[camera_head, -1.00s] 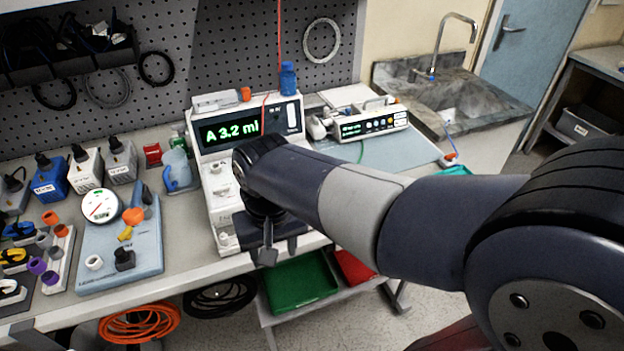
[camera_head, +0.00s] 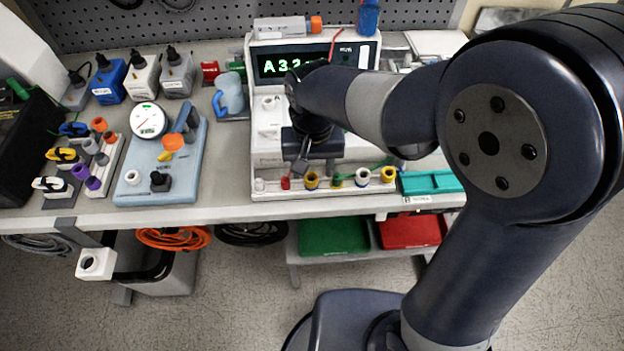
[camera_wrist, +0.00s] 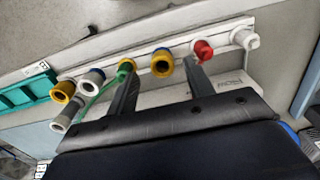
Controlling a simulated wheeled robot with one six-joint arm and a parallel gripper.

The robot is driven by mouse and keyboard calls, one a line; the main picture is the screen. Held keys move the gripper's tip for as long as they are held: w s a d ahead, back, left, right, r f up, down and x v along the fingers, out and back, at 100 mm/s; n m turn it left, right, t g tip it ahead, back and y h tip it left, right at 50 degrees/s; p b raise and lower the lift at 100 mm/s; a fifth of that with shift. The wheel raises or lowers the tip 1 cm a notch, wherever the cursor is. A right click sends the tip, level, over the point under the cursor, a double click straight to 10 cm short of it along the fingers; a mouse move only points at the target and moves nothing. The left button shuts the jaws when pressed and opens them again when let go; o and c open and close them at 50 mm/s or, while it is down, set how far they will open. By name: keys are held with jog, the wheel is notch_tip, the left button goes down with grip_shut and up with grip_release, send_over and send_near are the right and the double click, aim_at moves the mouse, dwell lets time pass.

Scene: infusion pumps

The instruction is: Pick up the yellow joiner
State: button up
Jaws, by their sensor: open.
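A row of fittings runs along the front of the white pump (camera_head: 292,152). A yellow joiner with a blue inner ring (camera_head: 311,180) is in this row; it also shows in the wrist view (camera_wrist: 162,64), between a red fitting (camera_wrist: 203,50) and a green-yellow one (camera_wrist: 125,66). Another yellow fitting (camera_head: 388,174) is at the row's right end. My gripper (camera_head: 314,162) is just above the row. In the wrist view its fingers (camera_wrist: 160,86) are apart and empty, with the blue-ringed yellow joiner showing between their tips. Contact cannot be judged.
A blue tray (camera_head: 135,186) at left holds a gauge, a small yellow piece (camera_head: 165,156) and other parts. A teal box (camera_head: 430,182) stands right of the row. Green (camera_head: 335,236) and red (camera_head: 410,231) bins are below the bench. A green tube (camera_wrist: 95,98) runs near the left finger.

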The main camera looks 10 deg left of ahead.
aim_at(311, 177)
jog(key=f, duration=0.4)
jog(key=shift+w+a, duration=0.15)
jog(key=shift+a, duration=0.05)
jog(key=shift+c, duration=0.3)
jog(key=c, duration=0.9)
